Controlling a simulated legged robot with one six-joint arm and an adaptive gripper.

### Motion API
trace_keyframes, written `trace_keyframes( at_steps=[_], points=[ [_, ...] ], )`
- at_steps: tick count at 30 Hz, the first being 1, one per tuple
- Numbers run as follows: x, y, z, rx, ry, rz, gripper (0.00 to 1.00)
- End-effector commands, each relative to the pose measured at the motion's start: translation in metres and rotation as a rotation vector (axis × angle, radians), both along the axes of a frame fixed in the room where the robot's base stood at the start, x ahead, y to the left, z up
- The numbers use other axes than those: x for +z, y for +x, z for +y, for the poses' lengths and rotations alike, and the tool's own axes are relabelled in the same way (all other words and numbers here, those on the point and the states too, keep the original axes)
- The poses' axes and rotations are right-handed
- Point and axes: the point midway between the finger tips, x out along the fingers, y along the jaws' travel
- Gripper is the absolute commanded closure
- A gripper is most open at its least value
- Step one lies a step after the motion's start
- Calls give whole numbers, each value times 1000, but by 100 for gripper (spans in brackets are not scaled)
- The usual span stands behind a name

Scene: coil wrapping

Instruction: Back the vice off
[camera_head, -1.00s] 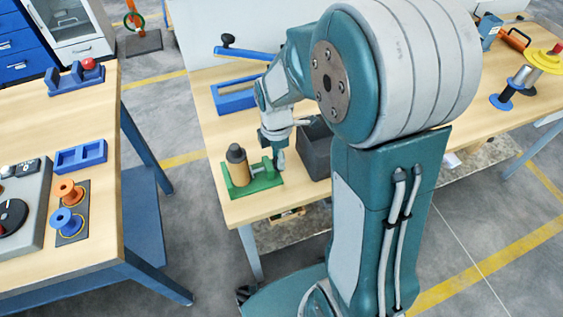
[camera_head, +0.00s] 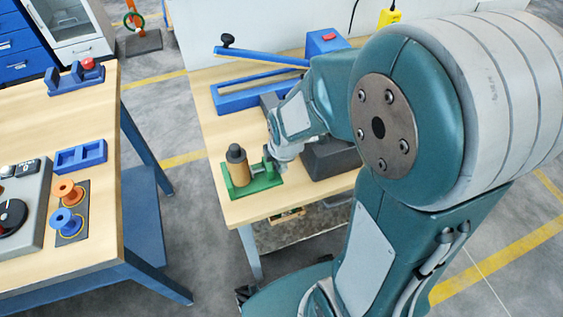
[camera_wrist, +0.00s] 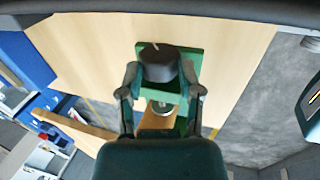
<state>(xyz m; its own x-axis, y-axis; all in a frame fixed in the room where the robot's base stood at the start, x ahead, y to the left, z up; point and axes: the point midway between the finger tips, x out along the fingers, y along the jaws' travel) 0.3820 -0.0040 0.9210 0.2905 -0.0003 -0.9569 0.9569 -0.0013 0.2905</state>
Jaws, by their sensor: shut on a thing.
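The green vice (camera_head: 236,190) sits near the front left of the wooden table. A brown coil with a dark cap (camera_head: 237,162) stands upright in its left part. My gripper (camera_head: 277,164) is low at the vice's right, screw end, shut on the vice handle.
A dark grey box (camera_head: 330,158) stands close right of my gripper. A blue lever tool (camera_head: 240,100) lies behind the vice. A second table at left bears a blue tray (camera_head: 80,157) and orange and blue spools (camera_head: 67,222). An aisle separates the tables.

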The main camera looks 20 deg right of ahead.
Motion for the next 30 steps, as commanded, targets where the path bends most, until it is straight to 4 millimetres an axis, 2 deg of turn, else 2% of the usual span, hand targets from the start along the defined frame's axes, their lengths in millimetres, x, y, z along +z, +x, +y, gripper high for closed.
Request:
trace_keyframes(
  at_steps=[2, 3, 4, 16, 25, 30],
  points=[
    [-2, -3, 0, 1, 0, 12, 84],
    [-2, -3, 0, 1, 0, 12, 35],
    [-2, -3, 0, 1, 0, 12, 29],
    [0, 1, 0, 1, 0, 28, 29],
    [0, 7, 0, 2, 0, 257, 29],
    [1, 8, 0, 2, 0, 326, 29]
  ],
)
